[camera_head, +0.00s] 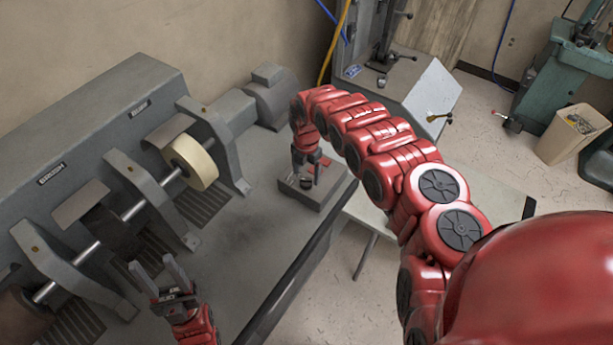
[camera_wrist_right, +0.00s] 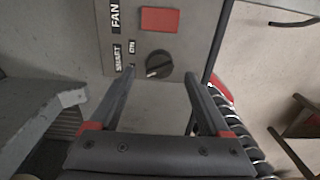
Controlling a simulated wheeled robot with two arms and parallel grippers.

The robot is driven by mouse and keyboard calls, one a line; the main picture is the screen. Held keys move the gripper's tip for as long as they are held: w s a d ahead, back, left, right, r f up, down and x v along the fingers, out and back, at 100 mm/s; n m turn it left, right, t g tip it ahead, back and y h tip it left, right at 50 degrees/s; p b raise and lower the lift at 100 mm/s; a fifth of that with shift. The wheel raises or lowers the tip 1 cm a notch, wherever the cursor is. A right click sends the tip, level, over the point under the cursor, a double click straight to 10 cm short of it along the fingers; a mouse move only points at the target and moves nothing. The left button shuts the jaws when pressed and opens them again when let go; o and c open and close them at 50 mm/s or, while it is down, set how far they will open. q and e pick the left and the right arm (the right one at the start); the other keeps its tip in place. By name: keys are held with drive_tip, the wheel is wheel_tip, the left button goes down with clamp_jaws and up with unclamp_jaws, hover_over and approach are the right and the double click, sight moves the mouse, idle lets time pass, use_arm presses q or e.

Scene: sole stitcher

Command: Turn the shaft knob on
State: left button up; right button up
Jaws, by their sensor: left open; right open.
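The shaft knob (camera_wrist_right: 159,64) is a round black dial with a pale pointer line, on a grey control box (camera_wrist_right: 200,50). It sits beside the "SHAFT" and "ON" labels in the right wrist view. My right gripper (camera_wrist_right: 159,76) is open, with a fingertip on each side of the knob in that view. I cannot tell whether they touch it. In the head view my right gripper (camera_head: 309,172) points down over the control box (camera_head: 325,199), and the knob is hard to make out there. My left gripper (camera_head: 151,262) is open and empty at lower left.
A red square switch (camera_wrist_right: 160,19) lies beside the "FAN" label. The grey machine has a shaft (camera_head: 130,211) with a cream wheel (camera_head: 190,161), brackets and a motor (camera_head: 273,97). Grey bench surface lies clear between my left gripper and the control box.

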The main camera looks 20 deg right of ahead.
sight(306, 179)
drive_tip(key=shift+a+f, duration=0.15)
drive_tip(key=shift+f, duration=0.5)
drive_tip(key=shift+d+f, duration=0.2)
drive_tip(key=shift+f, duration=0.8)
clamp_jaws()
